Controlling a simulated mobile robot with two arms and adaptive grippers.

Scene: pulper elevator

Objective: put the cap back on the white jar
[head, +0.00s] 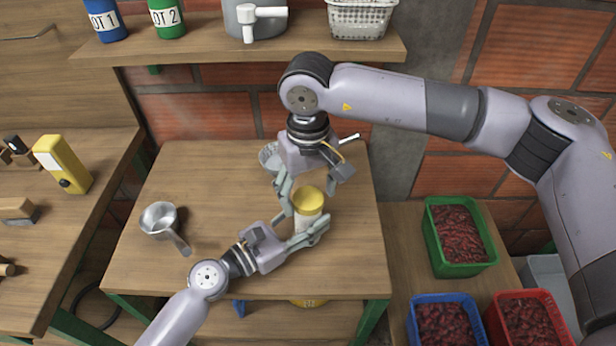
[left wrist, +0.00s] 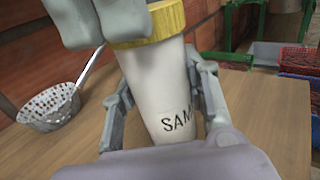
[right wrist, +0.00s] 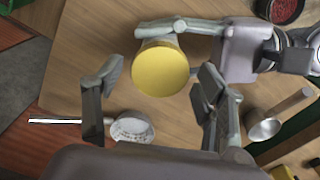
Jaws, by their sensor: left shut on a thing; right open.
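The white jar (head: 304,219) stands upright near the middle of the table, and black lettering shows on it in the left wrist view (left wrist: 160,85). The yellow cap (head: 309,199) sits on the jar's mouth; I cannot tell whether it is fully tightened. My left gripper (head: 312,232) is shut on the jar's body, a finger on each side in the left wrist view. My right gripper (right wrist: 160,75) is open above the jar, with its fingers apart on either side of the cap in the right wrist view. A finger partly hides the cap in the left wrist view.
A metal cup with a handle (head: 160,218) lies at the table's left. A strainer (left wrist: 50,105) is behind the jar. Green (head: 460,268), blue (head: 446,298) and red (head: 528,294) crates of red fruit stand at right. A shelf (head: 200,46) runs above the table.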

